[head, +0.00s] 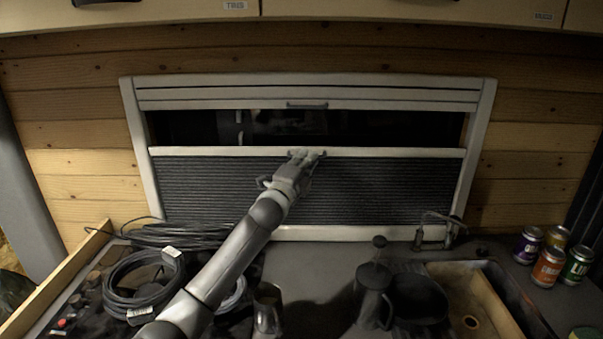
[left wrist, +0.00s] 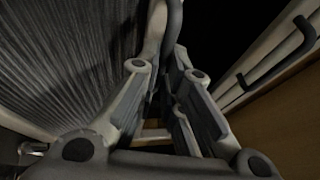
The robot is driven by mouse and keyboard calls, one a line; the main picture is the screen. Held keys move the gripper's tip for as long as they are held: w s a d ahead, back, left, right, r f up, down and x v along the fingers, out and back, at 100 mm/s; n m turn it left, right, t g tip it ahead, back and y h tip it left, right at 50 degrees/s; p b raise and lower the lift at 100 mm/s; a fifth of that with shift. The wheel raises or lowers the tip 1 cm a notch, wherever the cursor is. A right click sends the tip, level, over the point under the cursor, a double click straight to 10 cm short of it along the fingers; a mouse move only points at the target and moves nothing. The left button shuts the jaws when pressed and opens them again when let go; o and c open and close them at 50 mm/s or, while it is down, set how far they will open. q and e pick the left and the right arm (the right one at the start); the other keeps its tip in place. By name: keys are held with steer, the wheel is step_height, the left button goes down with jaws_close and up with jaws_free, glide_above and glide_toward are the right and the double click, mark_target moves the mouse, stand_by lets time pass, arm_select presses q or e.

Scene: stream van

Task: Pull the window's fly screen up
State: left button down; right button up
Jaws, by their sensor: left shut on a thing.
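The window's fly screen (head: 390,190) is a dark pleated panel filling the lower part of the white window frame (head: 138,150). Its pale top bar (head: 220,152) lies well below the upper blind (head: 400,95), with a dark open gap between them. My left gripper (head: 306,156) is at the middle of that bar, shut on its handle. In the left wrist view the fingers (left wrist: 160,85) close around the bar, and the pleats (left wrist: 60,60) show at the left. The fingers hide the handle. My right gripper is not in view.
Below the window, coiled cables (head: 140,285) lie on the left of the counter. A metal cup (head: 267,308), a dark kettle (head: 373,295), a sink (head: 475,300) with a tap (head: 437,230), and several cans (head: 548,267) stand along the counter. Cabinets (head: 330,8) overhang above.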

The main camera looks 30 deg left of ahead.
arm_select(q)
step_height(320, 180, up, 10)
steer(key=p, duration=0.6)
steer(key=shift+r, duration=0.2)
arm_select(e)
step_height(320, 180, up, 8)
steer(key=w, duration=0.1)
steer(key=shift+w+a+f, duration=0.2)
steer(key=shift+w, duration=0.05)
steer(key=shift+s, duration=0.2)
